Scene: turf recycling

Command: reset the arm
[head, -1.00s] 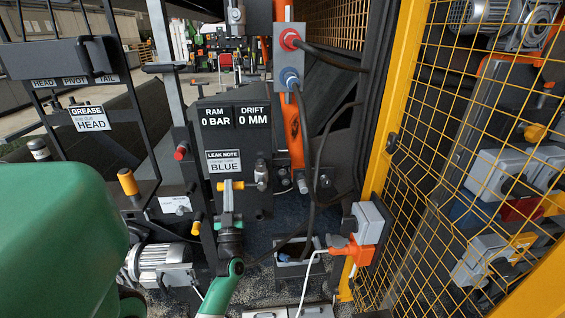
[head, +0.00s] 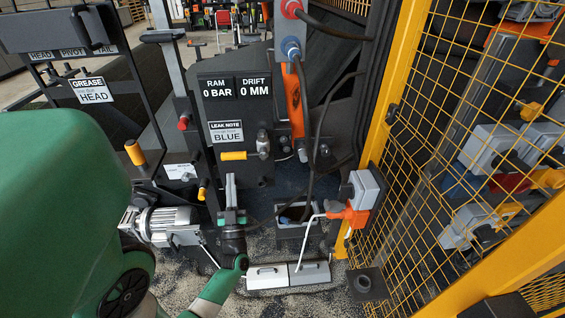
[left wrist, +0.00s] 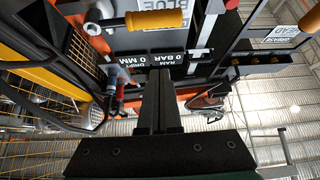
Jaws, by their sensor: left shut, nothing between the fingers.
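My left gripper (head: 231,190) is in the lower middle of the head view, at the end of my green arm that comes in from the left. Its fingers point up, away from me, in front of the dark panel (head: 236,88) that reads RAM 0 BAR and DRIFT 0 MM. The fingers are shut together with nothing between them; they also show in the left wrist view (left wrist: 160,102). A yellow-handled valve (head: 234,156) sits just above the fingertips, and I see no contact. My right gripper is not in view.
A yellow mesh fence (head: 450,140) stands on the right. An orange connector (head: 347,214) on a grey socket box hangs at its post. A motor (head: 160,224) stands left of the gripper.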

